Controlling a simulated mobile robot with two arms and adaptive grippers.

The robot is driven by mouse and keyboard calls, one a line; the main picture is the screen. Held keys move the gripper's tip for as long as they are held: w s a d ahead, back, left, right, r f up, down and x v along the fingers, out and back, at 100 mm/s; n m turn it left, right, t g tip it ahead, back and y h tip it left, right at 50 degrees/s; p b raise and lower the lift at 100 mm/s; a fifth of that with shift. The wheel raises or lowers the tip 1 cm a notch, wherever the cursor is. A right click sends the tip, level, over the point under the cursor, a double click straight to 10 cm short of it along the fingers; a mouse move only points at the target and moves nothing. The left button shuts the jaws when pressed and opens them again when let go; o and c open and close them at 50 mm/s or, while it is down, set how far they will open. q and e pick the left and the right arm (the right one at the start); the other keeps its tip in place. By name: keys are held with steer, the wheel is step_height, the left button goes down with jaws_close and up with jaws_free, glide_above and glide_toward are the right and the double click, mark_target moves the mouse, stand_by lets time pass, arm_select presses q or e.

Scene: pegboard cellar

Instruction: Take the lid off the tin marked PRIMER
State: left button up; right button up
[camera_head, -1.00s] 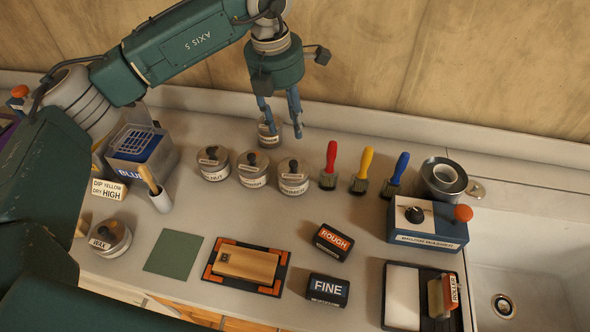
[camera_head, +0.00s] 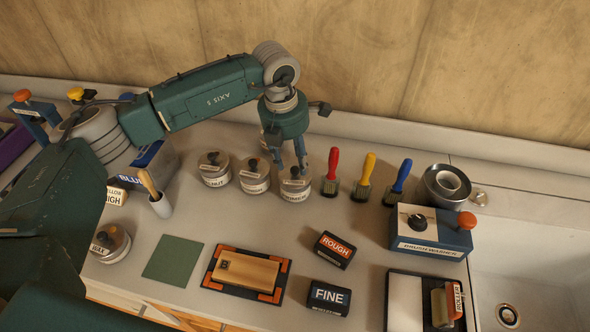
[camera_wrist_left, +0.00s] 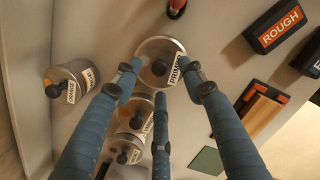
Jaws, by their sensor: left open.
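The tin marked PRIMER (camera_head: 296,193) is the rightmost of a row of three round metal tins in the head view. Its lid is on, with a dark round knob in the middle. In the left wrist view the fingers of the left gripper (camera_wrist_left: 160,82) spread around the knob. I cannot tell whether any finger touches it.
Two lidded tins, the left one (camera_head: 213,180) and the middle one (camera_head: 254,186), stand close by. Red (camera_head: 331,170), yellow (camera_head: 364,178) and blue (camera_head: 398,181) handled brushes stand to the right.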

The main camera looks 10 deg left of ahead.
mark_target(295, 169)
arm_select(q)
steer(key=shift+w+d+f+p, duration=0.1)
steer(key=shift+w+f+p, duration=0.1)
steer(key=shift+f, duration=0.55)
steer(key=shift+w+d+f+p, duration=0.1)
steer(key=shift+f+p, duration=0.05)
steer(key=shift+f, duration=0.6)
steer(key=shift+c, duration=0.5)
jaws_close()
steer(key=shift+r, duration=0.1)
